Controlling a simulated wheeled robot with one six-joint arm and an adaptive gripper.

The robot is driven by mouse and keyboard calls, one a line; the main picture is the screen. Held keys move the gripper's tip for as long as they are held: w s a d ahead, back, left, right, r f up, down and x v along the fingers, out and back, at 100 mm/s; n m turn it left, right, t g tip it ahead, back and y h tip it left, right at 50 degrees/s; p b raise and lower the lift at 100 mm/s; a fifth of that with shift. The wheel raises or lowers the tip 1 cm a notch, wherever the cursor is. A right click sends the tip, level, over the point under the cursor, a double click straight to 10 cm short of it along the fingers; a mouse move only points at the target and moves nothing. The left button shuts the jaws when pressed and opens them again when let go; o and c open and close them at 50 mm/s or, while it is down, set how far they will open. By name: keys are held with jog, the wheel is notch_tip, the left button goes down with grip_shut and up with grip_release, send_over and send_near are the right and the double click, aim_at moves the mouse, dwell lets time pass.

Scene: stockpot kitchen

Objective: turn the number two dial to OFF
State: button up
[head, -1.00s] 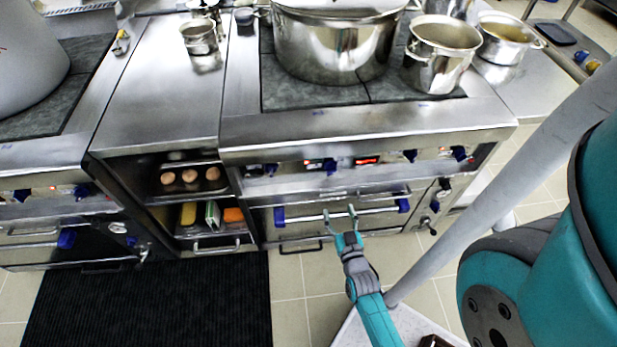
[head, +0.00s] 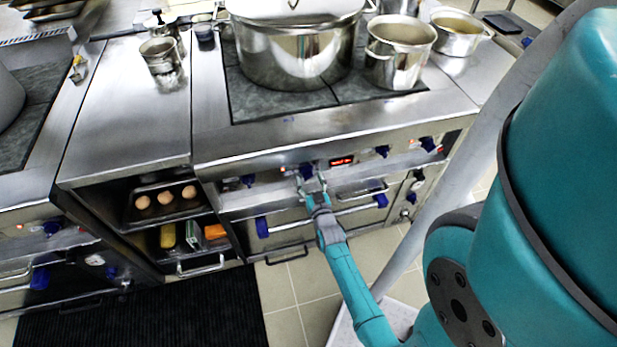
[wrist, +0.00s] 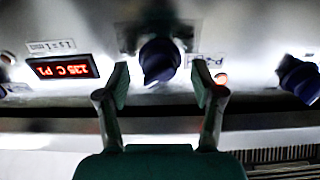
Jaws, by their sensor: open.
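A blue dial (head: 306,171) on the front panel of the middle range is directly in front of my gripper (head: 311,181). It is second from the left in a row of several blue dials. In the wrist view the dark blue dial (wrist: 160,62) is between the two open fingertips, with a gap on both sides. I cannot tell whether the fingers reach around it or stop short of it. The small labels beside it are upside down and too blurred to read, so its setting is unclear.
A red-lit display (head: 342,161) is right of the dial; it reads upside down in the wrist view (wrist: 62,68). Another blue dial (wrist: 298,78) is at the wrist view's right. The oven handle bar (head: 340,212) runs below the panel. A large stockpot (head: 292,55) stands above.

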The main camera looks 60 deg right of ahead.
jog(key=shift+w+d, duration=0.45)
jog(key=shift+d, duration=0.1)
jog(key=c, duration=1.1)
jog(key=shift+c, duration=0.2)
jog(key=shift+n, duration=0.5)
jog(key=n, duration=0.4)
jog(key=shift+n, duration=0.3)
jog(key=n, duration=0.5)
jog(key=shift+n, duration=0.3)
